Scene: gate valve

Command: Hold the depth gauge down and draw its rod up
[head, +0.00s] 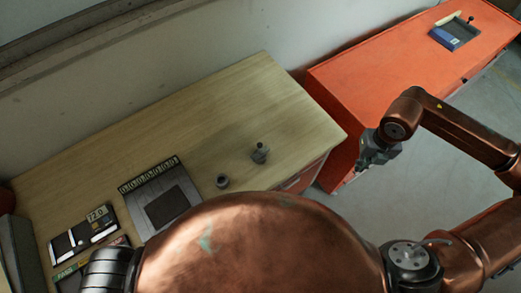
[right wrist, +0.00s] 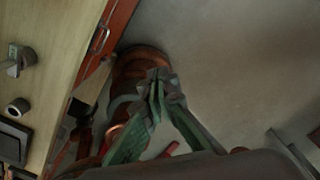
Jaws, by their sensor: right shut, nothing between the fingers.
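A small grey piece with an upright stub (head: 260,153), which looks like the depth gauge, stands on the wooden bench near its right front. It also shows at the left edge of the right wrist view (right wrist: 15,62). Its rod is too small to make out clearly. My right gripper (head: 366,163) is off the bench's right end, apart from the gauge, over the floor. In the right wrist view its fingers (right wrist: 158,82) are together with nothing between them. My left gripper is not in view.
A short dark round piece (head: 222,182) stands left of the gauge. A grey board with a dark panel (head: 153,200) and a boxed set (head: 84,236) lie further left. An orange cabinet (head: 400,70) with a blue-grey tray (head: 453,34) stands right. The bench's back right is clear.

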